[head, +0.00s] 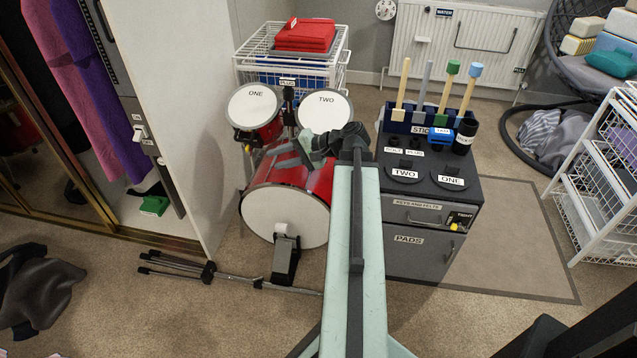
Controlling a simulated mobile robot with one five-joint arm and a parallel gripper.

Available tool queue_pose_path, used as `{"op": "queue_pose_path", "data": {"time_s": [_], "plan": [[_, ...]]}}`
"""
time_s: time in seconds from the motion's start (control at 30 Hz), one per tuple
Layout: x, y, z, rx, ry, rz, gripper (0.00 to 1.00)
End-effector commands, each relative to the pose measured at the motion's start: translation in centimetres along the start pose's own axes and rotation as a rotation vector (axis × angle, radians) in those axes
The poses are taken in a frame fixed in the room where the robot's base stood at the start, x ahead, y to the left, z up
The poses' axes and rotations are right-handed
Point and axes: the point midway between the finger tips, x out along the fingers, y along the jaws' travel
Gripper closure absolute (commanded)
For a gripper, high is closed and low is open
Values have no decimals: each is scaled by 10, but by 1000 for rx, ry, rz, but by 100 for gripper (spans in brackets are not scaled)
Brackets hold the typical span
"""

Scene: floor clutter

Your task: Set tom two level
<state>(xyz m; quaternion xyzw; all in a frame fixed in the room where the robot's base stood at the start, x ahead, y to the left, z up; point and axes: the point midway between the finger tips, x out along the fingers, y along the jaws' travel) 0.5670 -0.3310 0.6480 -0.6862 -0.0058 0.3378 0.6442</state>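Tom two (325,107) is a small drum with a white head marked TWO, on the right above the red bass drum (307,182). Its head faces up and towards me; I cannot tell its exact tilt. Its shell and lower mount are largely hidden by my arm and gripper. Tom one (254,104), marked ONE, sits to its left with its red shell showing. A dark post (289,100) stands between them. My gripper (277,157) is below and in front of tom two, above the bass drum, pointing left. Its grey fingers look apart, with nothing seen between them.
A dark cabinet (425,215) with sticks and pads stands right of my arm. A white wire rack (340,66) with red cloths is behind the toms. A folded stand (190,268) and the bass pedal (285,258) lie in front.

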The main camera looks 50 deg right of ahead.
Motion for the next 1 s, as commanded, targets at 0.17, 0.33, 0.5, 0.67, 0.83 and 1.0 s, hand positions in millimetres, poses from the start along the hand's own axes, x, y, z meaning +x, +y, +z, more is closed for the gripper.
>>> {"op": "queue_pose_path", "data": {"time_s": [0.17, 0.33, 0.5, 0.67, 0.83, 1.0], "plan": [[-71, 82, -67, 134, 192, -262, 67], [-122, 101, -89, 183, 282, -398, 67], [-136, 100, -92, 191, 300, -428, 67], [-123, 94, -96, 190, 296, -426, 67], [-94, 82, -107, 189, 295, -425, 67], [-72, 72, -114, 189, 295, -424, 67]]}}
